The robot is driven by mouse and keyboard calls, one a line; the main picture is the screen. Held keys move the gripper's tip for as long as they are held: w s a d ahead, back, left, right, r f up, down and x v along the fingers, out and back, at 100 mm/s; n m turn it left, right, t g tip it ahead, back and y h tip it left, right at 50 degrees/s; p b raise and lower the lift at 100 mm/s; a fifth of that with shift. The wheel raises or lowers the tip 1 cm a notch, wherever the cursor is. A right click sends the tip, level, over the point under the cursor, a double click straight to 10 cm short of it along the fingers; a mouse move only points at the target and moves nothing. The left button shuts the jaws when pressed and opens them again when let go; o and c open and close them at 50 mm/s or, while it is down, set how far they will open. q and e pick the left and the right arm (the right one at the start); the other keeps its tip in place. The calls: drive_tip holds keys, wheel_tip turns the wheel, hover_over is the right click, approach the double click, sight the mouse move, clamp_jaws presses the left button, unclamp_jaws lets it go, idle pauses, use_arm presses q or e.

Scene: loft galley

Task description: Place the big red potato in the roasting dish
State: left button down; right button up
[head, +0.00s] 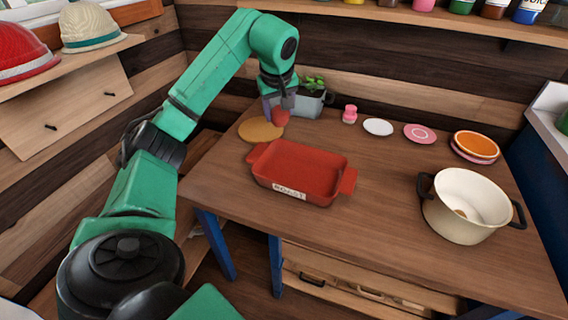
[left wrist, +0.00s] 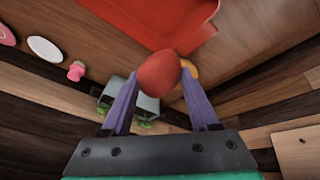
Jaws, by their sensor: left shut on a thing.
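The big red potato (left wrist: 159,71) is between the fingertips of my left gripper (left wrist: 160,84) in the left wrist view. In the head view the potato (head: 280,117) shows below the left gripper (head: 274,108), above or beside a round tan board (head: 261,131). I cannot tell whether it touches the board. The red roasting dish (head: 302,158), labelled "ROAST", stands on the table just in front and to the right of the gripper. Its visible inside is empty. The dish also shows in the left wrist view (left wrist: 150,22). My right gripper is not in view.
A cream pot (head: 466,204) stands at the table's right. A planter (head: 309,103) is close behind the gripper. A pink jar (head: 349,114), a white plate (head: 378,127), a pink plate (head: 420,133) and an orange plate (head: 475,145) line the back. The table between dish and pot is clear.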

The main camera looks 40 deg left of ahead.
use_arm(q)
drive_tip(key=f, duration=1.1)
drive_tip(key=f+b, duration=0.1)
drive_tip(key=f, duration=0.5)
drive_tip(key=shift+w+d+f, duration=0.1)
drive_tip(key=shift+d+f, duration=0.2)
drive_tip(key=shift+a+f, duration=0.1)
drive_tip(key=shift+f, duration=0.15)
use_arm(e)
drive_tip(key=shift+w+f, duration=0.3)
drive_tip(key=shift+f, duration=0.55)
use_arm(q)
drive_tip(key=shift+f, duration=0.1)
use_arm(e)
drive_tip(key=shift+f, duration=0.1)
use_arm(q)
drive_tip(key=shift+c, duration=1.9)
unclamp_jaws()
drive_tip(key=shift+o, duration=1.2)
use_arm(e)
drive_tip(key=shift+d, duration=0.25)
